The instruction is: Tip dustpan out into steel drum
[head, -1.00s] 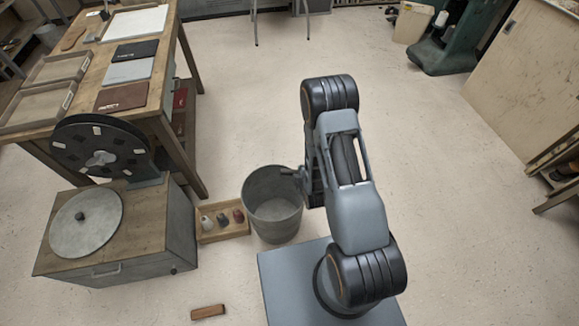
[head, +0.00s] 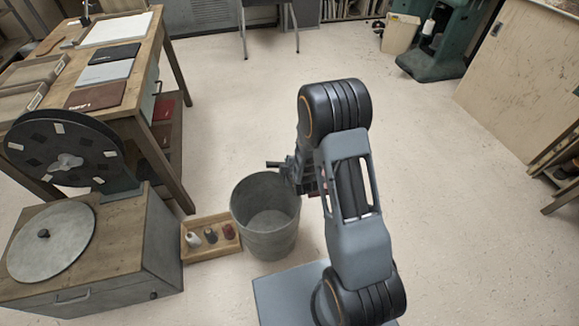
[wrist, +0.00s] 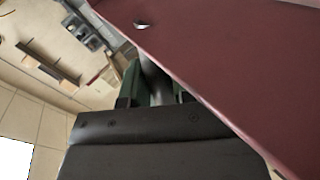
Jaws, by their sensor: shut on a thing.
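The steel drum (head: 265,238) is a grey open bucket standing upright on the floor, left of my arm in the head view. The part of its inside that I see looks empty. My gripper (wrist: 156,98) is shut on the dustpan (wrist: 235,65), whose broad dark red surface fills the upper right of the wrist view. In the head view my gripper is beside and above the drum's right rim. My arm hides most of the dustpan there. I cannot tell what the dustpan holds.
A shallow wooden tray (head: 211,253) with several small items lies left of the drum. A cabinet (head: 160,262) with a round plate and a dark reel stands further left, before a wooden workbench (head: 140,45).

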